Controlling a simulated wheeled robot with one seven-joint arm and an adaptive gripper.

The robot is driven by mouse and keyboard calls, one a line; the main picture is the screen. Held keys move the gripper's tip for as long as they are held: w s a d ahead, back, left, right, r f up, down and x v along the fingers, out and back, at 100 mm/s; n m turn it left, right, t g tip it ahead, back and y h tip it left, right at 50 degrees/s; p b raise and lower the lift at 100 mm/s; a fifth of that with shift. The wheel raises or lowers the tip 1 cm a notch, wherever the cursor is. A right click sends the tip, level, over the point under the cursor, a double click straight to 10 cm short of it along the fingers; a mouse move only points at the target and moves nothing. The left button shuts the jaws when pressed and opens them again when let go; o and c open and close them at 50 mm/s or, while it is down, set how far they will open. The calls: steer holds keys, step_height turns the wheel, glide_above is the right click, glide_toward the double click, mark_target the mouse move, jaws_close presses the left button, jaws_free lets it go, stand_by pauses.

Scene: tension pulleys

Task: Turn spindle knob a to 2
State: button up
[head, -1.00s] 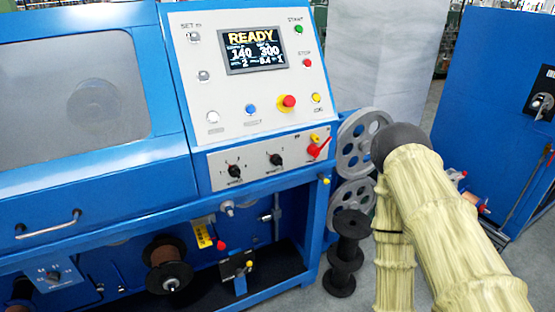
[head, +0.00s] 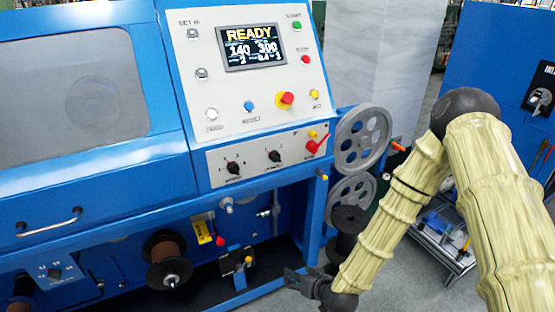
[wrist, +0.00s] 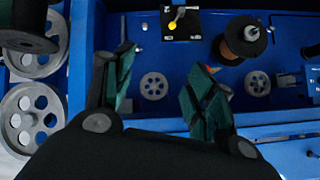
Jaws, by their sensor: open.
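Two black rotary knobs sit on the light lower strip of the machine's control panel: a left knob (head: 233,168) and a right knob (head: 275,156). Another small dark knob (head: 53,273) sits on a blue box at the lower left. The labels are too small to read, so I cannot tell which one is spindle knob a. My gripper (head: 293,277) is low in front of the machine, below and apart from the panel knobs. In the wrist view my gripper (wrist: 160,66) has its green-padded fingers spread apart, with nothing between them.
The panel has a READY display (head: 255,46) and a red mushroom button (head: 286,98). Grey pulley wheels (head: 362,139) are at the machine's right end. A wire spool (head: 167,258) and a yellow-knobbed fitting (wrist: 180,22) are on the lower front.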

steer(key=w+a+r+t+y, duration=0.15)
steer(key=w+r+t, duration=0.25)
steer(key=w+r, duration=0.7)
steer(key=t, duration=0.4)
glide_toward(278, 160)
steer(key=shift+n, duration=0.3)
steer(key=p+x, duration=0.3)
steer(key=x, duration=0.7)
steer(key=shift+a, duration=0.1)
